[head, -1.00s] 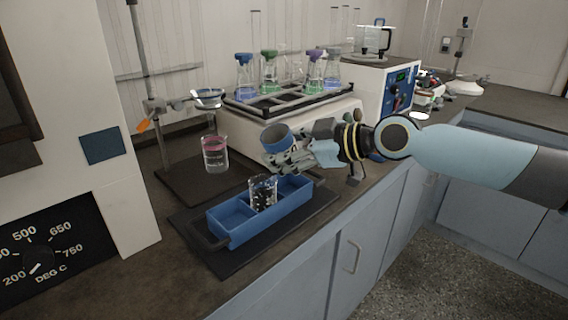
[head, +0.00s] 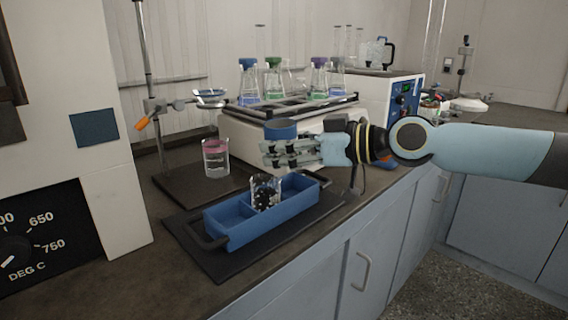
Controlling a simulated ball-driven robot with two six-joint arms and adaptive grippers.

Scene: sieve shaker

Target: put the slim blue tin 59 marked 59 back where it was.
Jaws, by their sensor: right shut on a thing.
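The slim blue tin (head: 280,130) is held by my right gripper (head: 272,152), whose fingers are closed around it. The tin looks upright, above and behind the blue tray. Its marking cannot be read, and its lower part is hidden by the fingers. The blue divided tray (head: 232,236) has handles at its ends and sits on a dark mat. A clear glass beaker (head: 265,193) with dark bits in it stands in the tray, below my gripper. My left gripper is not in view.
A beaker with a pink band (head: 216,158) stands on the dark stand base at the left. A rack (head: 300,106) with several coloured-stoppered flasks sits behind the gripper on a white machine. The dark mat (head: 205,262) has bare room at the tray's near side.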

